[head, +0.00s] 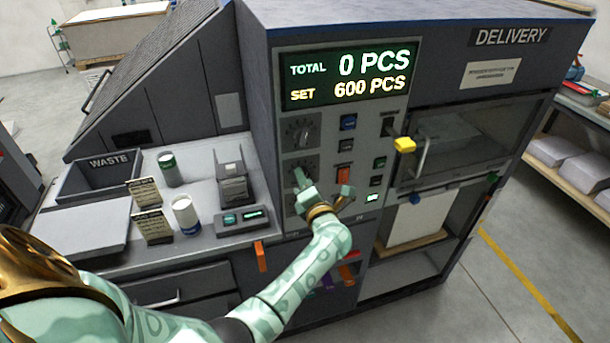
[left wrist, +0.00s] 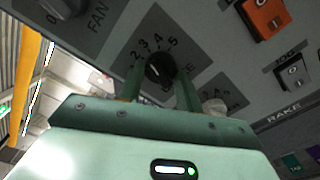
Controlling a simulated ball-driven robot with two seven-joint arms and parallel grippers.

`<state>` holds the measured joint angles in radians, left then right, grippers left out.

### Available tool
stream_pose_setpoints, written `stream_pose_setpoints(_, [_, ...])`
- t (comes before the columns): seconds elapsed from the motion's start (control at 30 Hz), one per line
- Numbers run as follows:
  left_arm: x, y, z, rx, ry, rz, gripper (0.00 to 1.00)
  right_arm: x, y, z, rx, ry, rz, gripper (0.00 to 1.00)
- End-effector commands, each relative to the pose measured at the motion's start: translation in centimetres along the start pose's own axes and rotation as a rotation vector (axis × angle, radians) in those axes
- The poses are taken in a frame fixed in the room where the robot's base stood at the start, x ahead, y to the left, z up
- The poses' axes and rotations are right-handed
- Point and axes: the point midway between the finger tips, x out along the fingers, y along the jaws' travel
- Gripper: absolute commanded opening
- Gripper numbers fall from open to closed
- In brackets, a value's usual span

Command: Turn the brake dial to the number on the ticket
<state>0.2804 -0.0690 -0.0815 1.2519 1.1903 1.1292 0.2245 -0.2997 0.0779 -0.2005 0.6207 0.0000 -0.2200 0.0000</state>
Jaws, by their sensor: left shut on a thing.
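The numbers 2, 3, 4 and 5 show around the dial's upper side. A finger hides part of its label, and the pointer's setting is unclear. Two small printed cards, one at the back (head: 144,191) and one in front (head: 153,226), stand on the worktop; their text is too small to read. My right gripper is out of view.
A knob marked FAN (left wrist: 62,8) and an orange switch (left wrist: 263,17) are near the dial. The display (head: 350,77) reads TOTAL 0 PCS, SET 600 PCS. A yellow-ended lever (head: 404,145) juts out right of the panel.

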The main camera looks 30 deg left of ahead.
Motion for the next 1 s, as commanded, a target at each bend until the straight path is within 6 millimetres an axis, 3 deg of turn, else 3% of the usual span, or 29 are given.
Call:
stream_pose_setpoints(0.5, [0.0,0.1,0.1,0.382,0.000,-0.002,0.12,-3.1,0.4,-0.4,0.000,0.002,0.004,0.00])
stream_pose_setpoints(1.0, [-0.1,0.0,0.0,0.482,0.000,-0.002,0.12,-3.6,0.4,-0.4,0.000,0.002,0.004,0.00])
